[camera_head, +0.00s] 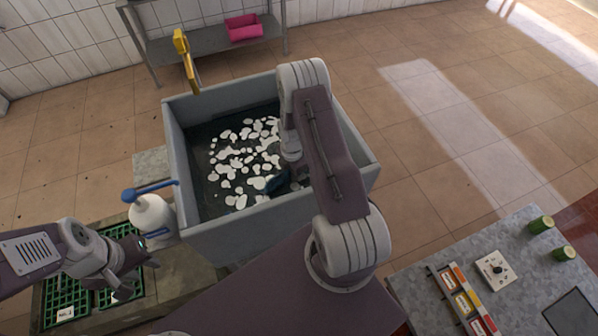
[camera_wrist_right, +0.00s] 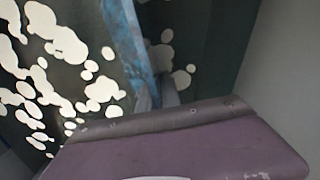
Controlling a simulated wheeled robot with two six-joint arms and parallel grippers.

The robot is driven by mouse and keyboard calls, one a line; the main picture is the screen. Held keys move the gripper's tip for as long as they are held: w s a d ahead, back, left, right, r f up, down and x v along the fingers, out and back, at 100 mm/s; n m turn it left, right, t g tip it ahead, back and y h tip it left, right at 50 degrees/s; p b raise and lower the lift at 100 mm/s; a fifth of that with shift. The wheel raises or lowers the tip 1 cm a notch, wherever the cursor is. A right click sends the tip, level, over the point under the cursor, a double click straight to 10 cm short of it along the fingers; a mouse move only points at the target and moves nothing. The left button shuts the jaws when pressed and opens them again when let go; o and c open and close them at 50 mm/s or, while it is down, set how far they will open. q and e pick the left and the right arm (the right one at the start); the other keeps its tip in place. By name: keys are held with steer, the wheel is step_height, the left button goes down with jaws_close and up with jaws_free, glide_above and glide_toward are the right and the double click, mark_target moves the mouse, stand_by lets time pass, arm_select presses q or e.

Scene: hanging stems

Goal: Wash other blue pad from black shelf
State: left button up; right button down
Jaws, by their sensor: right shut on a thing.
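My right gripper (camera_head: 290,184) reaches down into the grey wash basin (camera_head: 172,150), which holds dark water with white foam patches. It is shut on a blue pad (camera_head: 277,185), partly hidden by my arm. In the right wrist view the pad (camera_wrist_right: 126,40) is a long blue strip seen edge-on, running up from the fingertips (camera_wrist_right: 158,96) over the foamy water. My left gripper (camera_head: 130,268) hangs over the green trays at lower left, apart from the basin. Its fingers are too small and dark to read. No black shelf can be made out.
A yellow tap (camera_head: 187,62) rises at the back rim. Green trays (camera_head: 60,290) lie lower left. A grey rack (camera_head: 205,42) holds a pink bin (camera_head: 243,28). A grey counter (camera_head: 420,300) stands lower right.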

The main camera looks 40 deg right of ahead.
mark_target(283, 178)
steer(key=a, duration=0.2)
steer(key=w+a, duration=0.1)
steer(key=shift+a, duration=0.4)
steer(key=shift+s+d, duration=0.9)
steer(key=shift+d, duration=2.55)
steer(key=a, duration=0.2)
steer(key=w+a, duration=0.1)
steer(key=a, duration=0.4)
steer(key=shift+w, duration=0.35)
steer(key=s+d, duration=0.2)
steer(key=d, duration=0.5)
steer(key=a, duration=0.2)
steer(key=w+a, duration=0.1)
steer(key=a, duration=0.1)
steer(key=w+a, duration=0.1)
steer(key=a, duration=0.2)
steer(key=shift+d, duration=0.1)
step_height(283, 178, up, 36)
steer(key=p, duration=2.9)
